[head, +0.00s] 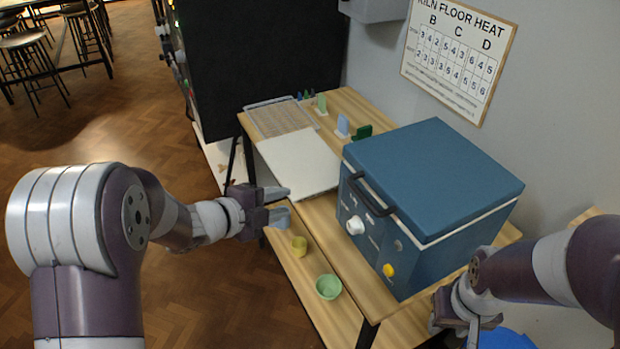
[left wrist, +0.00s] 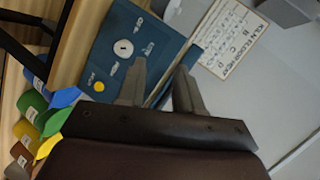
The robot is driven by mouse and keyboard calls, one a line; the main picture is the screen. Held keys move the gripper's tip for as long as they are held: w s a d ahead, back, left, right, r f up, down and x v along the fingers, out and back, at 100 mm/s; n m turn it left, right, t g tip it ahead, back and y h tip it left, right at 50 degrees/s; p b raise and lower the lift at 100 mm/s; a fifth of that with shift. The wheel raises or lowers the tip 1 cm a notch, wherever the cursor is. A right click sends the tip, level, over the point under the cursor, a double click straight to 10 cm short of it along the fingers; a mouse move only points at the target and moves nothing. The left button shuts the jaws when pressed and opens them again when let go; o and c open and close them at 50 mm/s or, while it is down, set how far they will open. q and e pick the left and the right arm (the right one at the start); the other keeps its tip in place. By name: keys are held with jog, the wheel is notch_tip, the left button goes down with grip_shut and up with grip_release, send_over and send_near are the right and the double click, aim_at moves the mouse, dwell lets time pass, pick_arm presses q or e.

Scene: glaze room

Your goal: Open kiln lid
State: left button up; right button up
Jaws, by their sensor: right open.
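The blue kiln (head: 400,250) stands on the wooden table, with its lid (head: 430,170) down and flat. A dark bar handle (head: 372,196) is on the lid's front edge. Its front has a white knob (head: 355,225) and a yellow button (head: 388,270); it also shows in the left wrist view (left wrist: 110,62). My left gripper (head: 284,204) is open and empty, left of the handle and apart from it. Its two fingers (left wrist: 160,84) show spread in the left wrist view. My right gripper (head: 475,325) is low at the right, in front of the kiln, partly cut off.
A white board (head: 298,162) and a wire rack (head: 280,118) lie on the table left of the kiln. A yellow cup (head: 299,245) and green bowl (head: 329,287) sit on a lower shelf. A chart (head: 459,56) hangs behind. Several labelled bottles (left wrist: 33,105) show in the left wrist view.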

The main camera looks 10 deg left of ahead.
aim_at(356, 192)
pick_arm(q)
jog(key=s+d+r+m+g+h, duration=0.25)
jog(key=d+r+m+h, duration=0.2)
jog(key=d+m, duration=0.25)
jog(key=shift+t, duration=0.45)
jog(key=p+x, duration=0.2)
jog(key=x, duration=0.8)
jog(key=shift+w+a+f, duration=0.1)
jog(key=shift+f, duration=0.1)
jog(key=shift+w+d+f, duration=0.1)
jog(key=shift+w+d, duration=0.1)
jog(key=shift+d, duration=0.1)
jog(key=shift+w+d+f, duration=0.1)
jog(key=shift+w+d, duration=0.05)
jog(key=shift+w, duration=0.05)
pick_arm(e)
jog(key=shift+d+r, duration=0.25)
jog(key=shift+r, duration=0.85)
pick_arm(q)
grip_shut()
jog(key=shift+p, duration=0.3)
pick_arm(e)
jog(key=shift+d+r, duration=0.1)
